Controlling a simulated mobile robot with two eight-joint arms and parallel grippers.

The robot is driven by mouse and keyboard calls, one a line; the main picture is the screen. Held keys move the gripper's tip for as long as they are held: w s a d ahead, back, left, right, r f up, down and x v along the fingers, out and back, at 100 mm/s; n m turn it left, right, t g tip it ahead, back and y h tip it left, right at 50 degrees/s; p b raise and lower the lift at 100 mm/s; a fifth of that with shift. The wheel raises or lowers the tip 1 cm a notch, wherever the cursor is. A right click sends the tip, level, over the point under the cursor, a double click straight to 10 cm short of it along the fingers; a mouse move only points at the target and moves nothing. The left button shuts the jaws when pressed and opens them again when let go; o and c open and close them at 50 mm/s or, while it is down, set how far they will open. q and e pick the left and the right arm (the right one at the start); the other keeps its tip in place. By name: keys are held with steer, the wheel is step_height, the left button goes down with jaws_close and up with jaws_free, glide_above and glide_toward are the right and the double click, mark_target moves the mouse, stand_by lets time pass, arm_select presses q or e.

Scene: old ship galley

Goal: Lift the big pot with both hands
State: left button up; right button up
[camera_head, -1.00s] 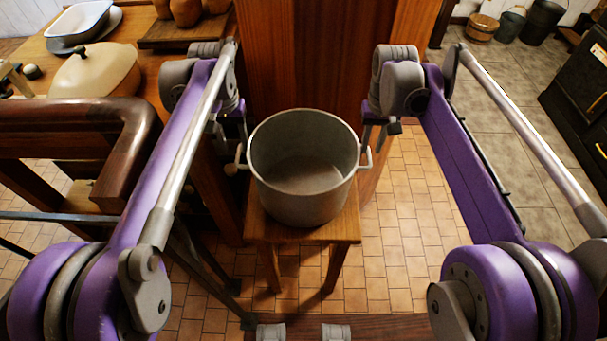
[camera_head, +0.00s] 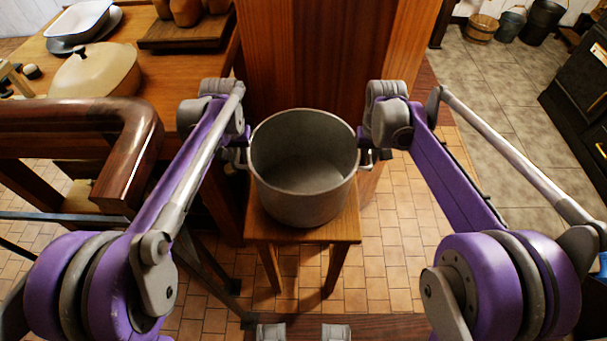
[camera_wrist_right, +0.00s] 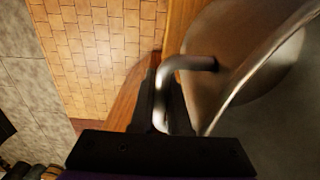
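The big pot (camera_head: 303,190) is a grey metal pot, upright and empty, on a small wooden stool (camera_head: 325,233). Its rim and right handle (camera_wrist_right: 190,63) show in the right wrist view. My left gripper (camera_head: 236,160) is at the pot's left handle; its fingers are small and partly hidden, so I cannot tell whether they are closed. My right gripper (camera_head: 369,161) is at the right handle. In the right wrist view its dark fingers (camera_wrist_right: 162,108) stand close together on both sides of the handle bar, and appear shut on it.
A wooden post (camera_head: 315,55) stands right behind the pot. At left are a curved wooden rail (camera_head: 75,115) and a table (camera_head: 45,65) with a lidded cream pot (camera_head: 95,72). A black stove (camera_head: 575,95) is at far right. The tiled floor right of the stool is clear.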

arm_select(q)
jaws_close()
stand_by(1.3)
